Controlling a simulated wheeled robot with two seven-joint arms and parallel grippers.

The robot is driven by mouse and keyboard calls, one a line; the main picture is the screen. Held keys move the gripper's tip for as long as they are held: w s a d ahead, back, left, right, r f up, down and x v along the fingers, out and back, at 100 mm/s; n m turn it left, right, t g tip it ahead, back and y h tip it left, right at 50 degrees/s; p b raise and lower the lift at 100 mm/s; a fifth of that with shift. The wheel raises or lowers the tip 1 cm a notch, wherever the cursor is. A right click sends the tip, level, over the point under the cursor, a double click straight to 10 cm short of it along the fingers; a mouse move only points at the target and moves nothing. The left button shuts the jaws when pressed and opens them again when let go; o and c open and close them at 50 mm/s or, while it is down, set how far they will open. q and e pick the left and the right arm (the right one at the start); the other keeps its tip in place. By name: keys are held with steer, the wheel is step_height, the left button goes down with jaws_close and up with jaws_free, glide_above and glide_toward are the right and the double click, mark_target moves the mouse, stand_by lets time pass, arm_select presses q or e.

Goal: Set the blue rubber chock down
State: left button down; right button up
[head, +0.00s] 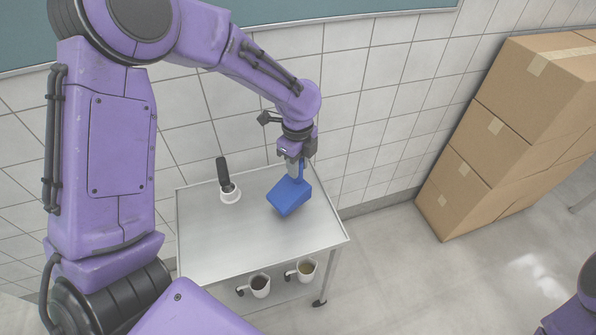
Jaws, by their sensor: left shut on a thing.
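The blue rubber chock (289,197) is at the right part of a small metal cart's top (225,245). My left gripper (297,172) comes down on it from above and is shut on its upper part. The chock looks tilted, and I cannot tell whether its underside touches the cart top. The fingertips are partly hidden by the chock. My right gripper is not in view; only a piece of purple arm shows at the lower right edge.
A white cup-like holder with a dark-handled tool (224,174) stands on the cart top, left of the chock. Two mugs (260,285) (306,269) sit on the lower shelf. Stacked cardboard boxes (500,135) stand at the right. A tiled wall is behind; the cart's front top is clear.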

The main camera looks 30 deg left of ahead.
arm_select(q)
steer(key=shift+f, duration=1.5)
steer(key=c, duration=0.8)
jaws_free()
steer(key=shift+f, duration=0.1)
steer(key=shift+c, duration=0.2)
step_height(320, 180, up, 12)
steer(key=shift+r, duration=0.15)
